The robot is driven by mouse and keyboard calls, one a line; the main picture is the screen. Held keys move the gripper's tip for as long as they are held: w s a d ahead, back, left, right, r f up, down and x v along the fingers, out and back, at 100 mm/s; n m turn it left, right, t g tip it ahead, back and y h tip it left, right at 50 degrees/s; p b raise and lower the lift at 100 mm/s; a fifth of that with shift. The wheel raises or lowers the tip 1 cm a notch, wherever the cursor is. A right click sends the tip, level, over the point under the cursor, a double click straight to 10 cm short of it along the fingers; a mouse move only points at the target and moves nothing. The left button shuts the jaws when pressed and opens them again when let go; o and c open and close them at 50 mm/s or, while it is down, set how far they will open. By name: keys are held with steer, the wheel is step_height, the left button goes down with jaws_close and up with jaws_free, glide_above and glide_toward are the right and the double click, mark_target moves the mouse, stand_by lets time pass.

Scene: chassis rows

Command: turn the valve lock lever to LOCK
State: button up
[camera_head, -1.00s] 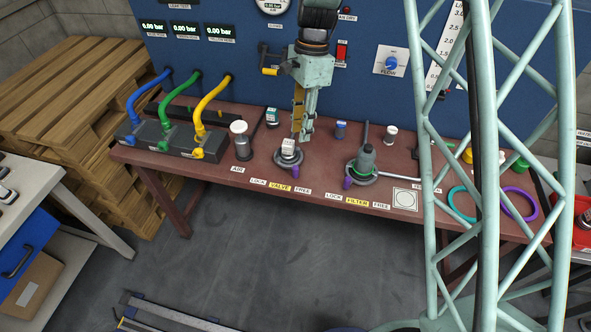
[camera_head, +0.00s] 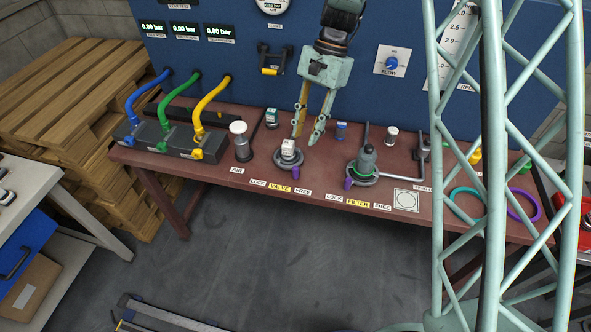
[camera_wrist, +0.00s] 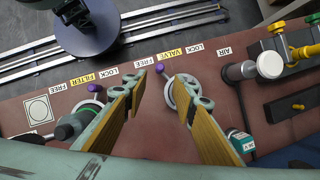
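The valve station is a round grey disc with a white-topped part (camera_head: 288,147) on the bench. Its purple lever (camera_head: 284,175) points to the front edge, close above the yellow VALVE label (camera_head: 280,189). LOCK lies left of that label and FREE right of it. In the wrist view the purple lever tip (camera_wrist: 159,68) is by the FREE and VALVE labels. My gripper (camera_head: 307,138) is open and empty, above and behind the valve, slightly right. In the wrist view its two fingers (camera_wrist: 161,86) stand apart, and the right one overlaps the valve disc (camera_wrist: 178,92).
A similar filter station (camera_head: 365,160) with its own purple lever stands to the right. A white-capped cylinder (camera_head: 240,142) is left of the valve. A small green-and-white container (camera_head: 272,118) and a blue one (camera_head: 340,131) stand behind. Hoses (camera_head: 205,115) run at the far left.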

mark_target(296, 167)
steer(key=shift+f, duration=0.1)
steer(key=shift+b+x, duration=1)
steer(key=shift+x, duration=5.8)
steer(key=shift+w, duration=0.1)
steer(key=shift+c, duration=0.7)
jaws_close()
